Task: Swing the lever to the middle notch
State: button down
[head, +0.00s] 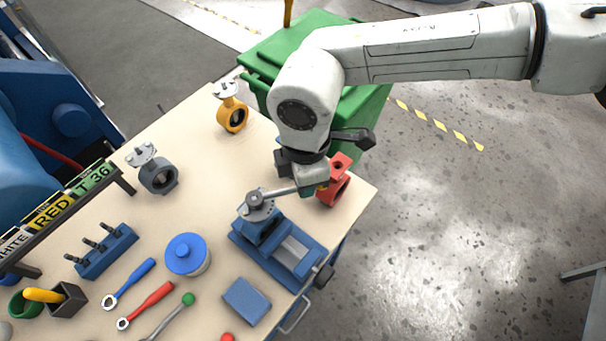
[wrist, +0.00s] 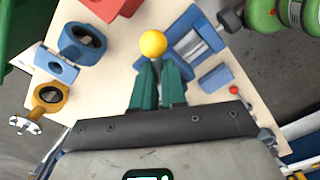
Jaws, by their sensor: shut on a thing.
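The lever (head: 285,190) is a grey bar running right from the pivot on top of the valve (head: 258,203), which sits in the blue vise (head: 285,250). My gripper (head: 315,187) is at the lever's outer end, beside the red valve (head: 335,187). In the wrist view, the green fingers of my gripper (wrist: 157,78) are closed together on the lever, just below a yellow ball knob (wrist: 153,43). The notches are too small to make out, and my wrist hides part of the lever's end.
A yellow valve (head: 232,115) and a grey valve (head: 158,175) stand toward the back and left. A blue-lidded pot (head: 187,255), a blue box (head: 247,301) and wrenches lie in front. A green bin (head: 370,110) stands beyond the table. Bare tabletop lies left of the lever.

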jog(key=shift+s+d+m+b, duration=0.2)
jog(key=shift+s+m+b, duration=0.35)
jog(key=shift+s+m, duration=0.6)
jog(key=shift+w, duration=0.15)
jog(key=c, duration=1.1)
grip_release()
notch_tip(320, 180, up, 7)
jog(key=p, duration=0.2)
jog(key=shift+p, duration=0.4)
